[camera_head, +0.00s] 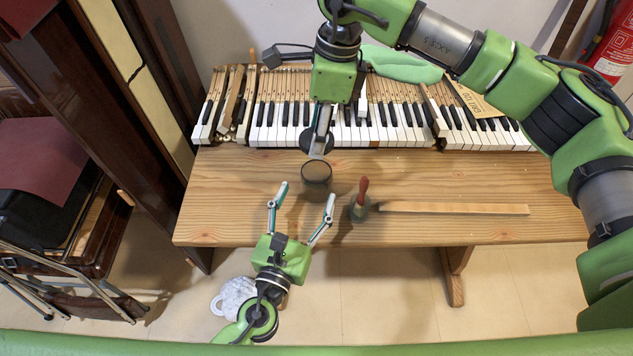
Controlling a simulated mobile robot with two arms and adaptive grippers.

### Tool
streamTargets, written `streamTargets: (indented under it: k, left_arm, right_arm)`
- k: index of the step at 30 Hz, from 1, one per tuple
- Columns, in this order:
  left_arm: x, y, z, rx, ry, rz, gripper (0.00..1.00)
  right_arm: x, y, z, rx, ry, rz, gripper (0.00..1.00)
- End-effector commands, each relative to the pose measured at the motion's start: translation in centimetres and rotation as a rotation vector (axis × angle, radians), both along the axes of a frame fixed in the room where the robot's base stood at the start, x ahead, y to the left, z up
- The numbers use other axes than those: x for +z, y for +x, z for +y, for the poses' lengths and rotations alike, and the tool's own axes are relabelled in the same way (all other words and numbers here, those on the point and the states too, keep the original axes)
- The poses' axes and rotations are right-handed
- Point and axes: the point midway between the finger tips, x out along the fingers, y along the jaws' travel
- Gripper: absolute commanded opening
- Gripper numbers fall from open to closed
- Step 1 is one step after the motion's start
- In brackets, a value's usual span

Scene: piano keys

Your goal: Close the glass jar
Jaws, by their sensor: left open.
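A round dark-rimmed vessel, apparently the glass jar (316,174), stands on the wooden bench near its middle. My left gripper (306,193) is open, its two fingers spread on the near side of the jar; I cannot tell whether they touch it. My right gripper (318,152) points down just behind and above the jar, seen nearly edge-on. A dark disc (307,142), perhaps the lid, shows around its finger; whether it is gripped is unclear.
The wooden bench (460,185) holds a red-handled tool (362,192) right of the jar and a long wooden strip (455,208). Piano keys (280,120) line the back. A white marbled object (236,294) is below the bench's front edge. The bench's left part is clear.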

Motion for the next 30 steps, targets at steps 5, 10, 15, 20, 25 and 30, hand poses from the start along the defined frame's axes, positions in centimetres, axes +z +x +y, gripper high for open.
streamTargets:
  k: [5,10,15,20,25,30]
  left_arm:
    - [0.1,3.4,-1.0,0.002,-0.002,-0.003,0.64]
    - [0.1,5.6,-1.7,0.001,-0.001,-0.002,0.64]
    - [0.0,6.6,-2.0,0.001,0.000,-0.001,0.64]
    - [0.0,6.7,-2.1,0.000,0.000,0.000,0.64]
    - [0.0,6.7,-2.1,0.000,0.000,0.000,0.61]
    - [0.0,6.7,-2.1,0.000,0.000,0.000,0.17]
  right_arm:
    - [0.0,0.0,0.0,0.000,0.000,0.000,0.37]
    - [0.0,0.0,0.0,0.000,0.000,0.000,0.37]
    - [0.0,0.0,0.0,0.000,0.000,0.000,0.37]
    - [0.0,0.0,0.0,0.000,0.000,0.000,0.37]
    - [0.0,0.0,0.0,0.000,0.000,0.000,0.37]
    - [0.0,0.0,0.0,0.000,0.000,0.000,0.37]
